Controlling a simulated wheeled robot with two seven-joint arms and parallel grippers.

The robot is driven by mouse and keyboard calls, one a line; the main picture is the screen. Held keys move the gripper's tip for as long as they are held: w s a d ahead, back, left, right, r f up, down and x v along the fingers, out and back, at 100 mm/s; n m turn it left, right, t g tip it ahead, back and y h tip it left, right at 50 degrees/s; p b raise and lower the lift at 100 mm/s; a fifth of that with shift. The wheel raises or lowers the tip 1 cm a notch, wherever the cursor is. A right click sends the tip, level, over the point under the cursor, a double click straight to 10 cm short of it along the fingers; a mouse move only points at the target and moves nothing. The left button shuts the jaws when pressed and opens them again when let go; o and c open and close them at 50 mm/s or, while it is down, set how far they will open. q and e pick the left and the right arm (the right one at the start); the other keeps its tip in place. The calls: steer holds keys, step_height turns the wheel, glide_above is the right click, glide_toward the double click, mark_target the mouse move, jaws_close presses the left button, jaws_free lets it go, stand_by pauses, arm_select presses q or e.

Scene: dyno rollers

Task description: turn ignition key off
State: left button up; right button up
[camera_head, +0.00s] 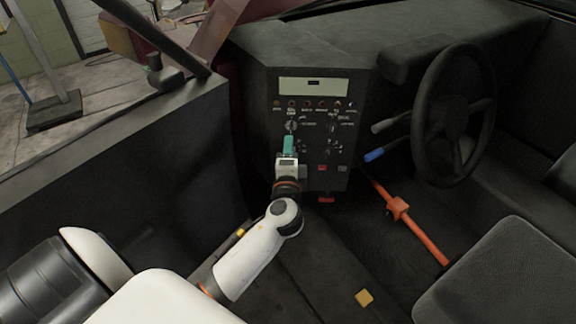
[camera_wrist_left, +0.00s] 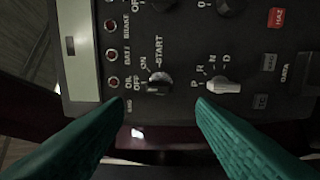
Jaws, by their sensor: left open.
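The ignition switch (camera_wrist_left: 158,82), a small dark knob by the OFF, ON and START labels, shows on the black control panel in the left wrist view. Its exact setting is hard to tell. My left gripper (camera_wrist_left: 160,103) is open, with its two green fingers on either side of the view and the switch ahead, between the fingertips. Nothing is between the fingers. In the head view the left gripper (camera_head: 289,146) is in front of the lower left part of the control panel (camera_head: 262,100). My right gripper is not in view.
A white gear selector knob (camera_wrist_left: 225,86) is beside the ignition switch, near the right finger. A steering wheel (camera_head: 455,115), a blue-tipped lever (camera_head: 374,155) and an orange bar (camera_head: 420,233) are right of the panel. A seat (camera_head: 505,275) is at lower right.

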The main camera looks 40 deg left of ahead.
arm_select(q)
steer(key=v, duration=0.5)
stand_by(0.4)
steer(key=s+d+f+g+h+p, duration=0.1)
steer(key=s+d+f+g+h, duration=0.15)
steer(key=f, duration=0.85)
steer(key=s+d+f+n+g+h, duration=0.1)
steer(key=s+f+g+h, duration=0.15)
steer(key=f, duration=0.75)
steer(key=s+d+f+g+h+p, duration=0.1)
steer(key=s+d+f+h, duration=0.15)
steer(key=f, duration=0.85)
steer(key=s+f+n+g, duration=0.2)
steer(key=s+f, duration=0.4)
steer(key=s, duration=0.5)
steer(key=s+d+f+n+g+h+p, duration=0.1)
steer(key=s+f+n+g, duration=0.2)
steer(key=s+f, duration=0.3)
steer(key=s+f+n+g+h+p, duration=0.1)
steer(key=s+f+n+g, duration=0.2)
steer(key=s, duration=1.4)
step_height(320, 180, down, 3)
steer(key=shift+d+f, duration=0.2)
steer(key=shift+d, duration=0.1)
